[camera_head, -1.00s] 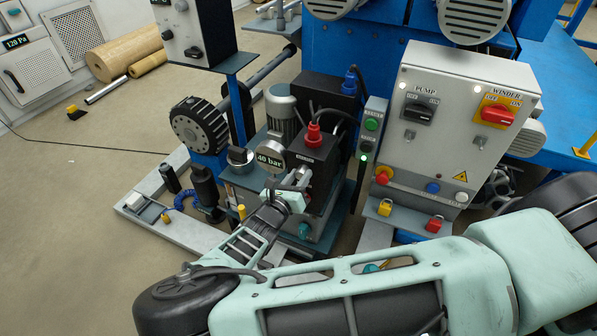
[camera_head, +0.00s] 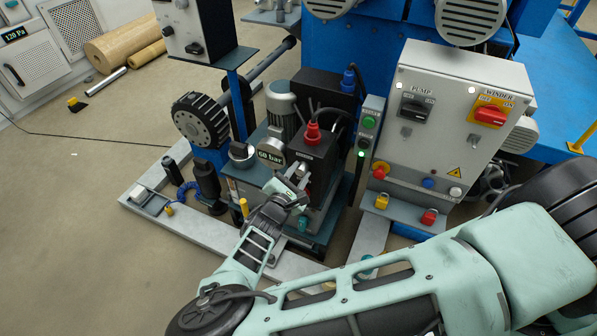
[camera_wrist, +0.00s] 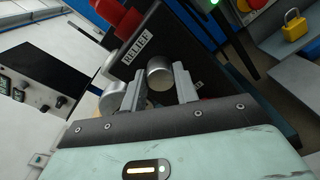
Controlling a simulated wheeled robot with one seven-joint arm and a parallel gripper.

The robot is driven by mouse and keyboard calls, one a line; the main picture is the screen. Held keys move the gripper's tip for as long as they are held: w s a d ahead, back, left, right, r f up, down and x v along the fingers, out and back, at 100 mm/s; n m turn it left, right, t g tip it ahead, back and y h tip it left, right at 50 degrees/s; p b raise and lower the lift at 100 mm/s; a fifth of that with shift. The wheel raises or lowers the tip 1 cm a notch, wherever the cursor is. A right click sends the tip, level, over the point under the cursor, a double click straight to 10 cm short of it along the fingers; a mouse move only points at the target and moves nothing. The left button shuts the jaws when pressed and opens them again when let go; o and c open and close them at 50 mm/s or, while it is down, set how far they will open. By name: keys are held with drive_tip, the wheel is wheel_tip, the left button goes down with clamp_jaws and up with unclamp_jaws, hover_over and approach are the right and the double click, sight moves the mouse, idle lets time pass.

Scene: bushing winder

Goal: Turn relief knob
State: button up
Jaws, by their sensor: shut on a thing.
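In the head view my gripper (camera_head: 293,181) reaches the front of the black block (camera_head: 315,155), and the knob is hidden there behind the fingers. The gauge (camera_head: 271,152) beside the block reads 60 bar. Its silver side also shows in the wrist view (camera_wrist: 112,97), just left of the fingers.
A red cap (camera_head: 313,132) tops the black block. The grey control box (camera_head: 450,125) with PUMP and WINDER switches stands to the right, with a yellow padlock (camera_head: 381,202) and a red padlock (camera_head: 429,217) below. A green-lit button strip (camera_head: 367,135) stands between.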

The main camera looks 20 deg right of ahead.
drive_tip(key=m, duration=0.4)
drive_tip(key=shift+m, duration=0.3)
drive_tip(key=shift+s+m, duration=0.1)
drive_tip(key=shift+m, duration=0.2)
drive_tip(key=o, duration=1)
